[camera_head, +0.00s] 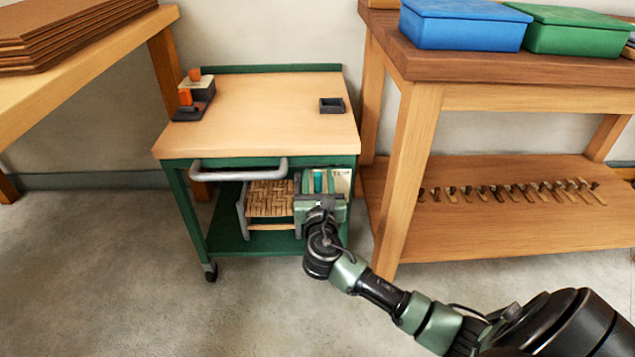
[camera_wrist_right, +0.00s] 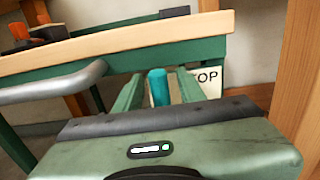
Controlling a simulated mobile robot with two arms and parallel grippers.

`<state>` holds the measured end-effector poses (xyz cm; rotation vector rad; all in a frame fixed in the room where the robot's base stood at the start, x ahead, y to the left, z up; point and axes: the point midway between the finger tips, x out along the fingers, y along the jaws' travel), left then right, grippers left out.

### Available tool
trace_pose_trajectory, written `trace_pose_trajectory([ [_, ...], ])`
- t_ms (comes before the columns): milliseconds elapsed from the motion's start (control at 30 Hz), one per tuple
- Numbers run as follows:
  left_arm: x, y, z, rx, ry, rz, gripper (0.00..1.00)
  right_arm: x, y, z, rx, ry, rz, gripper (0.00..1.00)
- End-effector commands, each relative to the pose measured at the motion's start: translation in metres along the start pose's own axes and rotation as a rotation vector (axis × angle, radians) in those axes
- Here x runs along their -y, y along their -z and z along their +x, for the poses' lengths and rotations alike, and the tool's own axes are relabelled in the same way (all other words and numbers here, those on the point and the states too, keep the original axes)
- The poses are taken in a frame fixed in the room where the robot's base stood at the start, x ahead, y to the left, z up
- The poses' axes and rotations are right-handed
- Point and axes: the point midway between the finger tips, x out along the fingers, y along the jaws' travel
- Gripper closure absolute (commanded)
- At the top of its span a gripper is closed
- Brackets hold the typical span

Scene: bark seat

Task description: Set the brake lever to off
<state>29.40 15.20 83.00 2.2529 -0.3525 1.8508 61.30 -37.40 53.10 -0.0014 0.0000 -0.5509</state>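A teal upright grip (camera_head: 318,181), which looks like the brake lever, shows below the right front of the green cart's top. In the right wrist view the teal grip (camera_wrist_right: 158,88) stands between my fingers. My right gripper (camera_head: 317,175) is open, with one green finger on each side of the teal grip and visible gaps. A pale sign (camera_head: 342,181) is just right of it; the right wrist view shows "OP" on this sign (camera_wrist_right: 208,80). The lever's base is hidden behind my gripper. My left gripper is not in view.
The cart (camera_head: 265,110) has a grey push handle (camera_head: 240,170) left of my gripper. A woven-seat stool (camera_head: 268,200) is on its lower shelf. A wooden workbench (camera_head: 412,170) stands close on the right. Open floor (camera_head: 130,280) lies in front.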

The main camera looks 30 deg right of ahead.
Motion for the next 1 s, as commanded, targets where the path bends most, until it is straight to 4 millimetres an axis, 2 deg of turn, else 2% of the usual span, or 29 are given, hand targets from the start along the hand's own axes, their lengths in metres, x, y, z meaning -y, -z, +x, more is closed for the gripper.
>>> trace_pose_trajectory([
  [267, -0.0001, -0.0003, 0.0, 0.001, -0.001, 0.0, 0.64, 0.0001, -0.0001, 0.0019, -0.001, 0.0, 0.0, 0.6],
  [400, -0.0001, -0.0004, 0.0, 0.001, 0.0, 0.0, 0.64, 0.0, 0.0001, 0.0018, -0.001, 0.0, 0.0, 0.99],
  [1000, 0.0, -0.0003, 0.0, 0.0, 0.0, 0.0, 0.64, -0.0001, 0.0008, 0.0014, -0.002, 0.0, 0.0, 1.0],
])
